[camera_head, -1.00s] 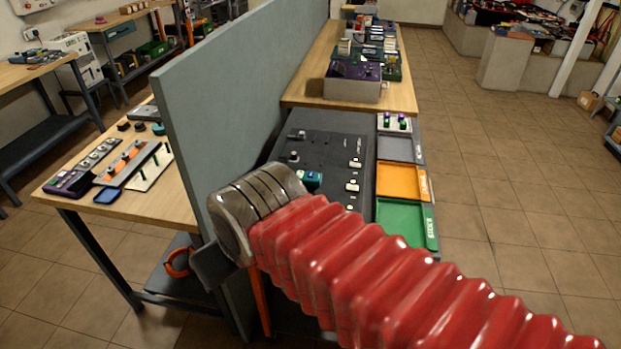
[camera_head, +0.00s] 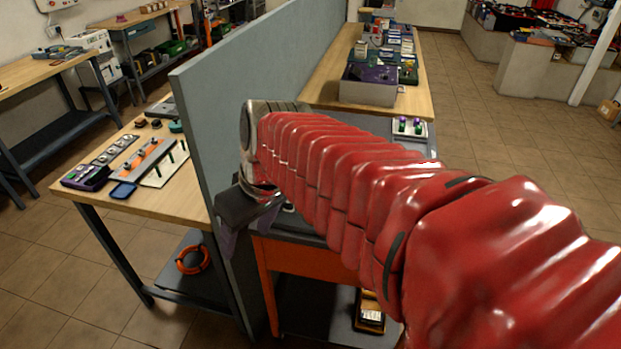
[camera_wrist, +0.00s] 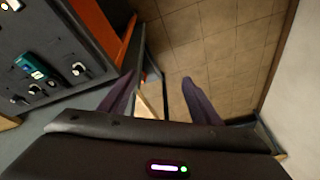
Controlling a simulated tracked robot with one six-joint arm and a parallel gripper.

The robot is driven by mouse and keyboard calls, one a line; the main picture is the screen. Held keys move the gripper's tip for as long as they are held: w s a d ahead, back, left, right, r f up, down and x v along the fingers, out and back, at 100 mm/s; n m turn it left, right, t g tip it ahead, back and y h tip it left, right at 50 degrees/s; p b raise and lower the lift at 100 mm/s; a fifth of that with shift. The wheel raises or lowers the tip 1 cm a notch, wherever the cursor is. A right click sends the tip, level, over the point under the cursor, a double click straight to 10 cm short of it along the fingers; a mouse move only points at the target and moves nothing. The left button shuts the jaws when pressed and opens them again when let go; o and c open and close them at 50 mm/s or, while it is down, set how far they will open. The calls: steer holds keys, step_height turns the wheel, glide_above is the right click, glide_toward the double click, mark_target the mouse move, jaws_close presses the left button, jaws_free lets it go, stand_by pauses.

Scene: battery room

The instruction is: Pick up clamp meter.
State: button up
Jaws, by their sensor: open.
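No clamp meter can be made out for certain. A yellow and black device (camera_head: 369,312) lies on the low shelf under the near bench in the head view, partly hidden by my arm; I cannot tell if it is the meter. A teal device (camera_wrist: 35,68) sits on the dark panel at the left of the wrist view. My gripper (camera_wrist: 158,80) is open and empty, its two purple fingers apart above the floor. In the head view my gripper (camera_head: 232,238) hangs beside the grey partition, its fingers mostly hidden.
The grey partition (camera_head: 235,110) stands close to my gripper. An orange bench panel (camera_head: 305,268) is right of it. A wooden table (camera_head: 190,200) with several devices stands left, an orange ring (camera_head: 193,260) on its lower shelf. Open floor (camera_head: 500,130) lies right.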

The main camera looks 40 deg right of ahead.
steer(key=w+d+f+n+t+y, duration=0.1)
steer(key=w+d+f+n+y, duration=0.15)
steer(key=w+d, duration=0.5)
steer(key=w+d+f+n+y, duration=0.1)
steer(key=w+d+f+y, duration=0.2)
steer(key=d, duration=0.7)
steer(key=d+f+t, duration=0.2)
steer(key=d, duration=0.6)
steer(key=d+f+n+t+y, duration=0.1)
steer(key=d+f+t, duration=0.1)
steer(key=d, duration=0.6)
steer(key=d+f+n+t, duration=0.1)
steer(key=d+f+t, duration=0.1)
steer(key=d, duration=0.6)
steer(key=shift+s+f+n, duration=0.2)
steer(key=shift+s+n, duration=0.05)
steer(key=shift+s, duration=0.05)
steer(key=shift+a, duration=0.1)
steer(key=shift+x, duration=4.35)
steer(key=shift+a+r, duration=0.1)
